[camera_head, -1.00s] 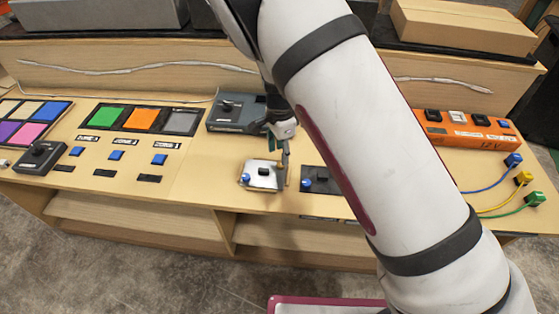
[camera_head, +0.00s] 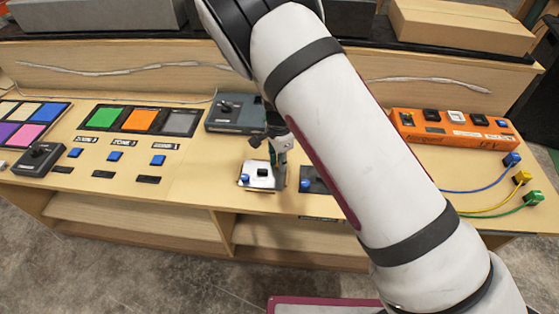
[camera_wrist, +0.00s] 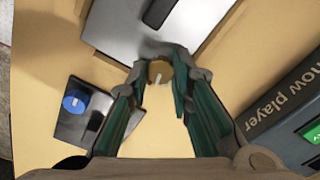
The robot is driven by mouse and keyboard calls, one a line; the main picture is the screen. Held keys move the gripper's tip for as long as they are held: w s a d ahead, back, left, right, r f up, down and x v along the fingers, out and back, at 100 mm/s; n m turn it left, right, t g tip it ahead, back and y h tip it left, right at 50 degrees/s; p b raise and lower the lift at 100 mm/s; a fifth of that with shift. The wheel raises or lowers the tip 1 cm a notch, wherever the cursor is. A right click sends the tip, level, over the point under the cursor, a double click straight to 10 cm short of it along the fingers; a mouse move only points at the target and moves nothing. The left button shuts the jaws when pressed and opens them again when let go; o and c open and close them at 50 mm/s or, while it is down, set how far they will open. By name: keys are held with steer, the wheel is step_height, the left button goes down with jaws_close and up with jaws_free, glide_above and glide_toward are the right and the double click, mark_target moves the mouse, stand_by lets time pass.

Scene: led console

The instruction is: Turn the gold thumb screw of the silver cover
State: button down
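The silver cover (camera_head: 262,175) is a flat, shiny plate on the console. In the wrist view the cover (camera_wrist: 140,22) fills the top, with a dark handle on it. The gold thumb screw (camera_wrist: 158,72) stands at the cover's near edge, its slotted head facing me. My gripper (camera_wrist: 160,75) has one fingertip on each side of the screw head, close against it, and appears shut on it. In the head view my gripper (camera_head: 281,165) is low at the cover's right edge and hides the screw.
A dark box with a blue knob (camera_wrist: 75,104) sits beside the left finger. A grey player box (camera_wrist: 290,115) lies to the right. Colored panels (camera_head: 143,119) are left on the console, and an orange box (camera_head: 455,130) with cables is right. My arm blocks much of the middle.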

steer(key=shift+m, duration=1.9)
steer(key=c, duration=1.4)
jaws_free()
step_height(320, 180, up, 12)
